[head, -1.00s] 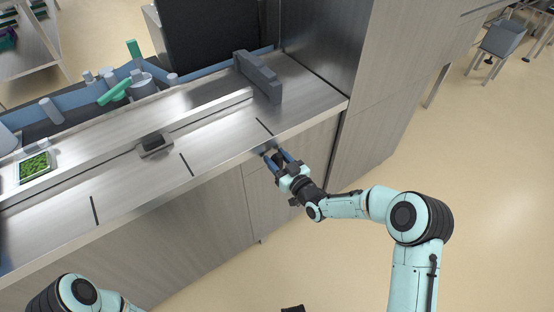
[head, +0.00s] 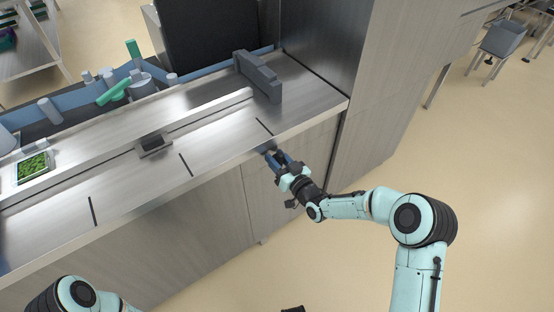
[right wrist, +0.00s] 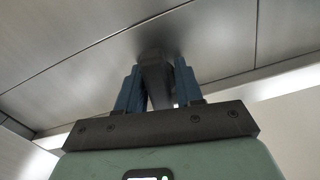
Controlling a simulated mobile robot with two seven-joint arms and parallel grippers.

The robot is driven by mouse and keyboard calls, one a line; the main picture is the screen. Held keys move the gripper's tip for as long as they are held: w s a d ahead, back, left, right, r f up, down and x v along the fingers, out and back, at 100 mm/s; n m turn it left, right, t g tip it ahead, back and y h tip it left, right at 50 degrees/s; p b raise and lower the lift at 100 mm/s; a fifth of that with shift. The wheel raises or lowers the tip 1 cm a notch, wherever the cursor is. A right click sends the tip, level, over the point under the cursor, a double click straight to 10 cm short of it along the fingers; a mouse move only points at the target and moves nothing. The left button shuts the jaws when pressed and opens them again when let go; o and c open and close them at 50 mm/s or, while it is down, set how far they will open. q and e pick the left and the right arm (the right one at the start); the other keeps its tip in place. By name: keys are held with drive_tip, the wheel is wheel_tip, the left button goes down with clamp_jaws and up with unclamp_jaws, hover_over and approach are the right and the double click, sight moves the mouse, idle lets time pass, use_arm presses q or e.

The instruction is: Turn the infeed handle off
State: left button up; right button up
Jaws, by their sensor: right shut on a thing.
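My right gripper (head: 276,160) is at the front face of the metal counter, just under its edge. In the right wrist view, its two blue fingers (right wrist: 157,88) are shut on a dark grey handle (right wrist: 154,72) that sticks out from the metal panel. I take this to be the infeed handle; no label is readable. In the head view the fingers and counter edge mostly hide the handle.
The counter top (head: 225,139) carries a dark grey upright block (head: 260,78) and a small black-topped box (head: 154,142). A tray of green food (head: 33,167) lies at the left. Behind are a blue-railed conveyor and green bars (head: 114,92).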

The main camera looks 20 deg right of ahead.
drive_tip(key=m, duration=0.2)
drive_tip(key=shift+f+m, duration=0.1)
drive_tip(key=shift+m, duration=0.3)
drive_tip(key=m, duration=0.4)
drive_tip(key=shift+m+b, duration=0.3)
drive_tip(key=m, duration=0.4)
drive_tip(key=shift+d, duration=0.1)
use_arm(q)
drive_tip(key=shift+w+p, duration=0.1)
drive_tip(key=shift+p, duration=0.2)
use_arm(e)
drive_tip(key=shift+f+m, duration=0.1)
drive_tip(key=shift+m, duration=2)
drive_tip(key=o, duration=0.8)
